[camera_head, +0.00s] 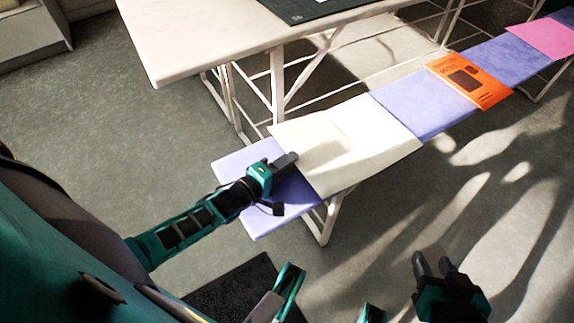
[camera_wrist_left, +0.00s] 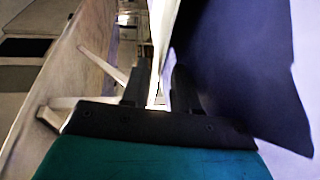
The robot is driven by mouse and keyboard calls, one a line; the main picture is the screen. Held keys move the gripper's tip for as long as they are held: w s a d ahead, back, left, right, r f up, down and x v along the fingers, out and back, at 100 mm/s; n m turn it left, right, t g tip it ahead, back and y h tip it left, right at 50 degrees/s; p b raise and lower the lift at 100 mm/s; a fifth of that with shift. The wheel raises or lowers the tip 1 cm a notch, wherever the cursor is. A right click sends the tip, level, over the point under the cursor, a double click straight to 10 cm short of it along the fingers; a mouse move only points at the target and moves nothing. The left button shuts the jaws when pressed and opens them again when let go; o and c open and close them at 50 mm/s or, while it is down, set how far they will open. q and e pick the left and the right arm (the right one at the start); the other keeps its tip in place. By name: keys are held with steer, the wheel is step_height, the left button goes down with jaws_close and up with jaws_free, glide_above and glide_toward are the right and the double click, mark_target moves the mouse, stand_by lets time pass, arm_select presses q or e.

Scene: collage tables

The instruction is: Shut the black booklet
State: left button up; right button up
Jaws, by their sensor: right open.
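An open booklet with cream pages (camera_head: 375,135) lies spread on the lilac bench (camera_head: 232,165). A faint paler rectangle shows on its left page. No black cover shows in the head view. My left gripper (camera_head: 291,158) is at the booklet's left edge, low over the bench end. In the left wrist view its two fingers (camera_wrist_left: 160,78) stand apart, with a pale upright edge, seemingly the page, beyond and between them; I cannot tell whether they touch it. My right gripper (camera_head: 433,258) is open and empty above the floor at the lower right.
An orange booklet (camera_head: 468,79) and a pink sheet (camera_head: 545,38) lie further along the bench. A white table (camera_head: 205,38) with a dark mat (camera_head: 302,10) stands behind, its legs close to the bench.

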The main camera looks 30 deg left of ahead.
arm_select(q)
jaws_close()
stand_by(1.5)
